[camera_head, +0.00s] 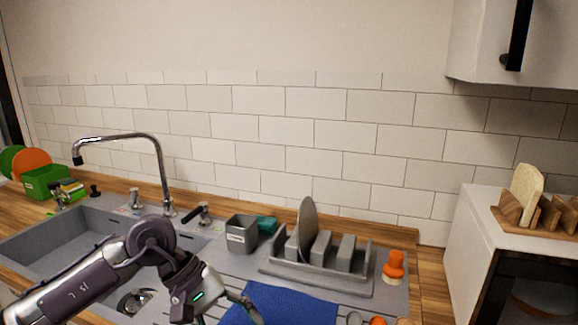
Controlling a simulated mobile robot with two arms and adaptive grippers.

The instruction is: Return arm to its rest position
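My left arm comes in from the lower left and reaches across the front of the sink. Its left gripper (248,308) is at the bottom of the view, at the left edge of a blue cloth (285,306). Only part of its fingers shows against the cloth, and I cannot tell if they are apart or closed. No held object is visible. My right arm and gripper are not in view.
Behind the arm are the grey sink (60,243) and a tall chrome faucet (160,165). A grey dish rack (330,279) holds a plate (306,228). An orange-topped bottle (394,268) stands right of it. A white cabinet (520,55) overhangs the right.

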